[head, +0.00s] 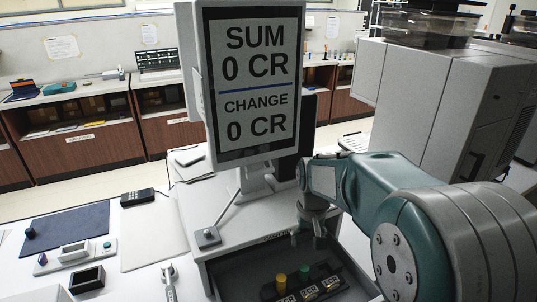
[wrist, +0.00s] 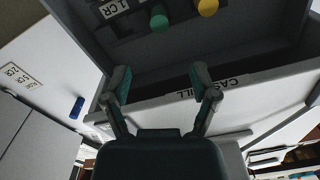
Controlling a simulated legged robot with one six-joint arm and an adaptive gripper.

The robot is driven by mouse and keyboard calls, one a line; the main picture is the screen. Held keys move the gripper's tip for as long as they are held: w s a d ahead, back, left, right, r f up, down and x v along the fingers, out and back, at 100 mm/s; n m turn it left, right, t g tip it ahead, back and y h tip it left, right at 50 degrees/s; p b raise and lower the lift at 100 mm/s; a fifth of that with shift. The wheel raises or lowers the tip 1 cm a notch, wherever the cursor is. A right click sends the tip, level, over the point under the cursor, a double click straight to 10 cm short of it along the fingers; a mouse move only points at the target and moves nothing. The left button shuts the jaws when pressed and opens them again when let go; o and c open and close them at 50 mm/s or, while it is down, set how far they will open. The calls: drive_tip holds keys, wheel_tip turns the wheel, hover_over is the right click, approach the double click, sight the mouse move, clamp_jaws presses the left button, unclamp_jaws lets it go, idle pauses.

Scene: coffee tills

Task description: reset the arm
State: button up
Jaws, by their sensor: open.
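My gripper (wrist: 160,82) is open and empty in the wrist view, its two fingers spread over the front of an open till drawer. In the head view my gripper (head: 318,232) hangs down from my arm over the drawer (head: 240,270), its fingers hard to make out. A yellow peg (head: 281,284) and a green peg (head: 304,271) stand in the drawer. The green peg (wrist: 158,18) and yellow peg (wrist: 208,7) also show at the top of the wrist view, apart from the fingers.
A screen (head: 253,85) reading SUM 0 CR and CHANGE 0 CR stands behind the drawer. A large grey machine (head: 440,100) is at the right. A dark blue mat (head: 67,229), a black box (head: 87,279) and a card terminal (head: 137,197) lie on the left counter.

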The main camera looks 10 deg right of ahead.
drive_tip(key=s+r+t, duration=0.2)
drive_tip(key=s+r, duration=0.2)
drive_tip(key=s, duration=0.6)
drive_tip(key=s+r+t, duration=0.3)
drive_tip(key=s+r, duration=0.2)
drive_tip(key=s, duration=0.6)
drive_tip(key=shift+r+t, duration=0.25)
drive_tip(key=shift+t, duration=0.05)
drive_tip(key=shift+w, duration=0.1)
drive_tip(key=shift+c, duration=0.3)
